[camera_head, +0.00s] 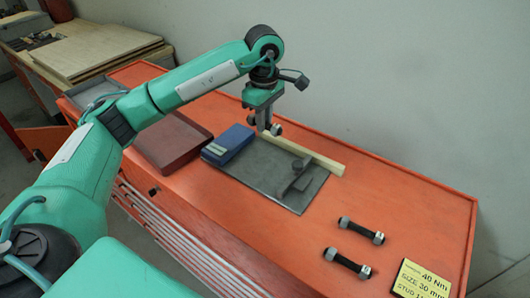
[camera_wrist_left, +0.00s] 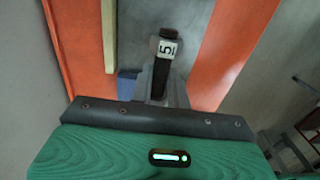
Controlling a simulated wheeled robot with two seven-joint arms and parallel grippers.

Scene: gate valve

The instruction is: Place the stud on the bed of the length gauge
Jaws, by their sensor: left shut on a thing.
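My left gripper (camera_head: 267,124) is shut on a dark stud with nuts at its ends (camera_head: 277,129). It holds the stud above the back edge of the grey plate of the length gauge (camera_head: 255,181). My right gripper is out of view.
Two more dark studs with pale nuts, a rear one (camera_head: 361,230) and a front one (camera_head: 347,263), lie on the orange bench top (camera_head: 415,210). A yellow note (camera_head: 422,281) is at the right. A blue case (camera_head: 228,145) and a dark red box (camera_head: 173,143) stand left of the plate.

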